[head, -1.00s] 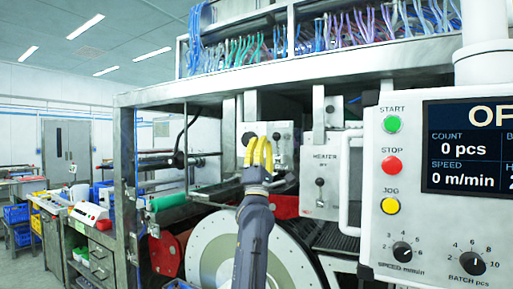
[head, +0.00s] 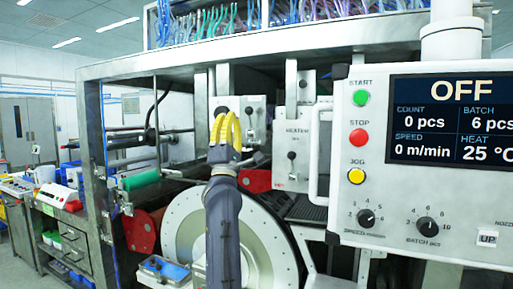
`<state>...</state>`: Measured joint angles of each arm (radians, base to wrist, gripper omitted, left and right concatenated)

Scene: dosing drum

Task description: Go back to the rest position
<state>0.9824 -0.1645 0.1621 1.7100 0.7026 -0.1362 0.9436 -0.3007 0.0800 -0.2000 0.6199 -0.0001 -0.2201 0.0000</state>
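My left gripper (head: 226,128) has yellow fingers that point up. It is in front of the grey box with a small lever (head: 249,112), above the large pale drum (head: 270,240), with nothing visible held in it. Its fingers overlap from this angle, so their gap is unclear. My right gripper is not in view. The control panel (head: 440,205) at the right has a screen (head: 450,118) reading OFF, 0 pcs, batch 6 pcs, 0 m/min and heat 25 °C.
The heater box (head: 292,155) with its lever stands right of my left gripper. A green roller (head: 140,180) and red side plates (head: 140,232) are at the left. A blue-lidded tray (head: 165,270) sits low in front of the drum. A side bench (head: 65,232) stands far left.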

